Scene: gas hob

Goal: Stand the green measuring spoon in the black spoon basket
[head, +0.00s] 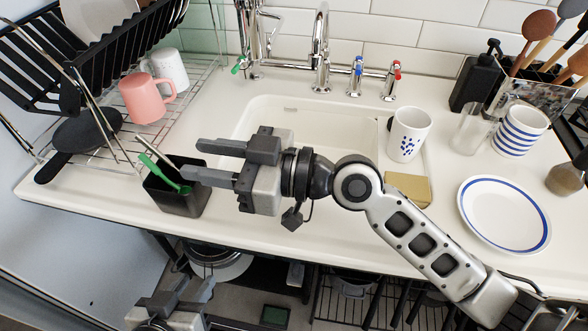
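The black spoon basket (178,203) stands on the counter left of the sink, near the front edge. My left gripper (178,297) is low in front of the counter, open and empty.
A silver-handled utensil (155,150) also leans in the basket. A dish rack (95,150) with a pink mug (147,97) and a white mug (168,69) is behind left. The sink (320,120), a sponge (408,189) and a plate (504,214) lie right.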

